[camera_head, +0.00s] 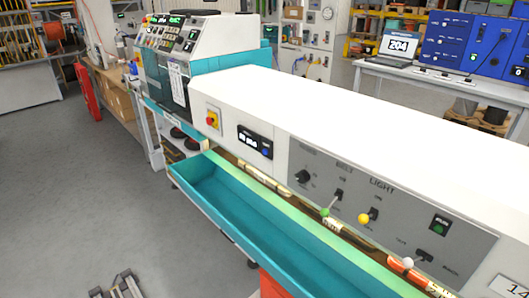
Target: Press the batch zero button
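No label reading "batch zero" can be made out. A dark counter-like panel (253,140) with a lit display sits on the white machine's front, and a small blue button (265,152) is at its lower right. I cannot tell for sure that this is the batch zero button. My gripper (116,287) shows only in part at the bottom left edge, low over the grey floor. Its fingers look apart and nothing shows between them. It is well away from the panel.
A red-on-yellow stop button (211,119) is left of the panel. A grey panel (370,215) with switches and coloured knobs is to the right. A teal tray (215,190) juts out below. A control console (177,55) stands behind. Open floor (80,200) lies at left.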

